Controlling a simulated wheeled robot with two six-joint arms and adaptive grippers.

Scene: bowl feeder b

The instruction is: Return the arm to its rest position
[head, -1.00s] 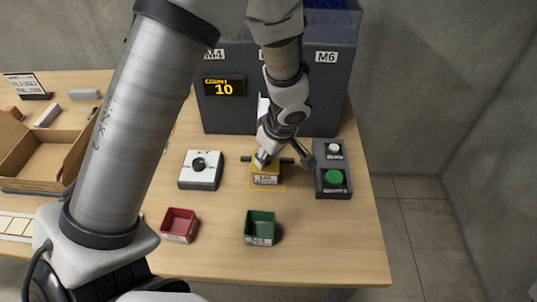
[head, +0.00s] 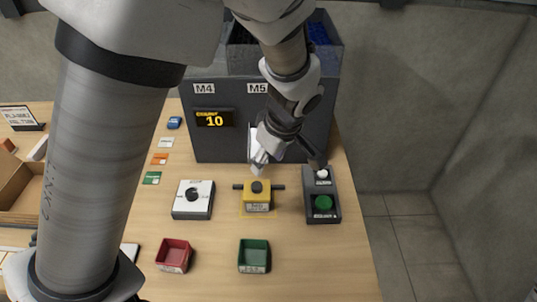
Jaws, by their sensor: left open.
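My left arm comes in from the left and fills much of the head view. My left gripper (head: 258,168) is open and empty, above and just behind the yellow block (head: 257,197) with a dark knob and side bars. It looks apart from the block. My right gripper is not in view.
A white box with a black dial (head: 193,199) stands left of the yellow block. A dark button box (head: 322,195) with white and green buttons stands right. Red (head: 173,255) and green (head: 254,255) bins stand in front. The dark feeder cabinet (head: 225,143) stands behind, its display reading 10.

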